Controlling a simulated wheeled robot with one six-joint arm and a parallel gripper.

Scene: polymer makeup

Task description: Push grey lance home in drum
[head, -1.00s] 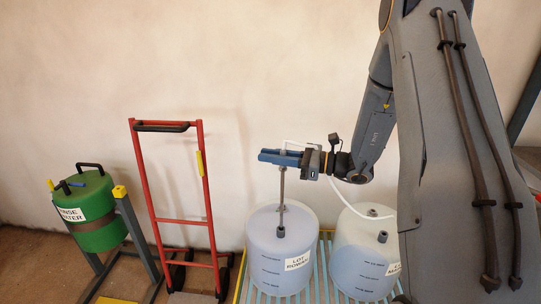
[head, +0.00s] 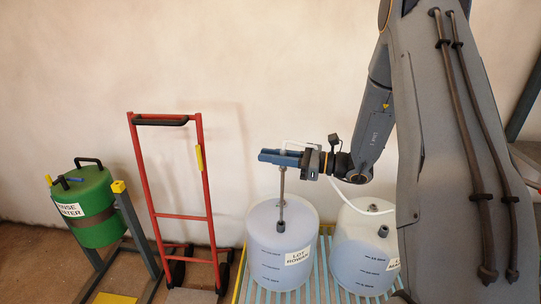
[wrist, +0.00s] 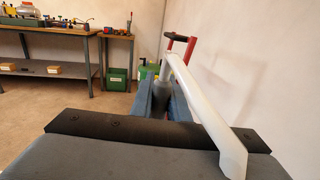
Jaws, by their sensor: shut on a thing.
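The grey lance (head: 282,193) stands upright in the top opening of the translucent drum labelled LOT ROWAN (head: 268,245). A length of its shaft shows above the drum top; its lower end is hidden inside. My gripper (head: 272,157) is shut on the lance near its upper end, above the drum. In the wrist view the grey lance top (wrist: 157,95) sits between the two blue fingers. A white hose (wrist: 203,115) runs from the lance top back over my gripper.
A second translucent drum (head: 357,255) stands close on the right. Both drums stand on a slatted stand (head: 322,275). A red hand truck (head: 207,225) and a green rinse water drum (head: 92,225) are to the left. Benches (wrist: 60,75) stand far off.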

